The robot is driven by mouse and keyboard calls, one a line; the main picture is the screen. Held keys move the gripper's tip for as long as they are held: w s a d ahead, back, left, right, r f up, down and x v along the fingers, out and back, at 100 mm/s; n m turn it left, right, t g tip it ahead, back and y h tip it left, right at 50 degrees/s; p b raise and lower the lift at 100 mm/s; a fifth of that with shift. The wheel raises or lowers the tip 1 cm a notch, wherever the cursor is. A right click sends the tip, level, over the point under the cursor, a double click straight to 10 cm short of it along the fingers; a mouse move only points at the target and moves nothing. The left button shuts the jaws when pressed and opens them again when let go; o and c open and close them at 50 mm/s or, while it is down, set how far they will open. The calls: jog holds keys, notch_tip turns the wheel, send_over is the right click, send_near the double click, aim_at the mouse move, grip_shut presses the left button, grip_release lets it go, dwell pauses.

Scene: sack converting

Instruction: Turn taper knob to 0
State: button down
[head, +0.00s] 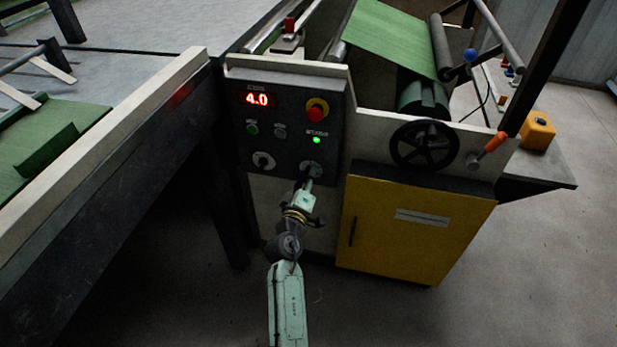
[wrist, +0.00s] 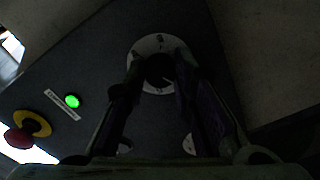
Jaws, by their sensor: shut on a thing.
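The dark control panel (head: 285,125) has two knobs with pale dials low on its face, a left one (head: 263,161) and a right one (head: 311,167). Their labels are too small to read. My gripper (head: 308,180) is at the right knob in the head view. In the wrist view my gripper (wrist: 157,86) has a finger on each side of the dark knob (wrist: 160,68) and is shut on it. The white marked dial (wrist: 148,45) shows around the knob, but the pointer's exact setting is hard to read. The red display (head: 257,99) reads 4.0.
A red stop button (head: 317,108) on yellow and a lit green lamp (head: 316,140) sit above the right knob. A black handwheel (head: 424,145) and a yellow cabinet (head: 415,235) are to the right. A pale-edged conveyor frame (head: 110,125) stands left.

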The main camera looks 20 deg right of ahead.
dwell(0.4)
jog(key=c, duration=1.3)
grip_release()
jog(key=shift+c, duration=0.2)
jog(key=v, duration=0.7)
jog(key=shift+s+a, duration=0.15)
jog(key=shift+s, duration=0.1)
